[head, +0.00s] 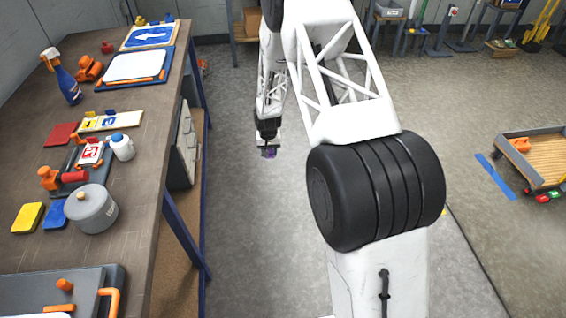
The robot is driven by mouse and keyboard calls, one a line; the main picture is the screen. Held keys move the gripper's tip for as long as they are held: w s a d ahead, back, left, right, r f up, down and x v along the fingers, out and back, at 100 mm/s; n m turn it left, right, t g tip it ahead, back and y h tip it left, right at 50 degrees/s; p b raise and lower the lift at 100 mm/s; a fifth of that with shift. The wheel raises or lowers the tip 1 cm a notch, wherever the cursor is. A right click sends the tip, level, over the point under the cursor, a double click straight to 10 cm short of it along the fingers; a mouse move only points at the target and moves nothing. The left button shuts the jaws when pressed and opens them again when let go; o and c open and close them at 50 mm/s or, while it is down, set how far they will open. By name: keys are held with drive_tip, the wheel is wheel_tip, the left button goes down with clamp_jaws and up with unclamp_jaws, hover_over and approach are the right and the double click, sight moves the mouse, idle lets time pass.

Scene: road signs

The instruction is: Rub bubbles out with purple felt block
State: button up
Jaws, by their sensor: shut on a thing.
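My gripper (268,147) hangs over the open floor to the right of the workbench, away from its top. It is shut on a small purple block (269,154), of which only a little shows below the fingers. On the bench lie a blue sign with a white arrow (150,36) at the far end and a white panel on a blue board (134,66) nearer. A small red and white sign (89,153) sits in an orange and grey fixture. Bubbles are too small to make out on any of them.
The workbench (140,200) runs along the left. On it stand a spray bottle (67,83), a white bottle (122,147), a grey lidded pot (91,208), and red, yellow and blue pads. A wooden cart (535,160) stands at right.

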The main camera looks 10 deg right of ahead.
drive_tip(key=w+a+r, duration=0.1)
drive_tip(key=a+r, duration=0.8)
drive_tip(key=a, duration=0.2)
drive_tip(key=w+a+r+m, duration=0.1)
drive_tip(key=a+r, duration=0.9)
drive_tip(key=a, duration=0.2)
drive_tip(key=w+a+r+m, duration=0.1)
drive_tip(key=a+r, duration=0.8)
drive_tip(key=a, duration=0.2)
drive_tip(key=shift+w+a+r, duration=0.15)
drive_tip(key=shift+a+r, duration=0.1)
drive_tip(key=shift+a, duration=0.05)
drive_tip(key=shift+n, duration=0.3)
drive_tip(key=s+a+r, duration=0.1)
drive_tip(key=a, duration=0.2)
drive_tip(key=s+a+r, duration=0.1)
drive_tip(key=s+a, duration=0.1)
drive_tip(key=s+a+r, duration=0.1)
drive_tip(key=s+a, duration=0.1)
drive_tip(key=a, duration=0.1)
drive_tip(key=shift+s+a+r, duration=0.1)
drive_tip(key=shift+a+r, duration=0.1)
drive_tip(key=shift+a, duration=0.1)
wheel_tip(320, 180, up, 3)
drive_tip(key=n, duration=0.2)
hover_over(89, 154)
drive_tip(key=shift+w+d+f, duration=0.2)
drive_tip(key=shift+w+d, duration=0.2)
drive_tip(key=shift+s+a, duration=0.35)
drive_tip(key=shift+s, duration=0.1)
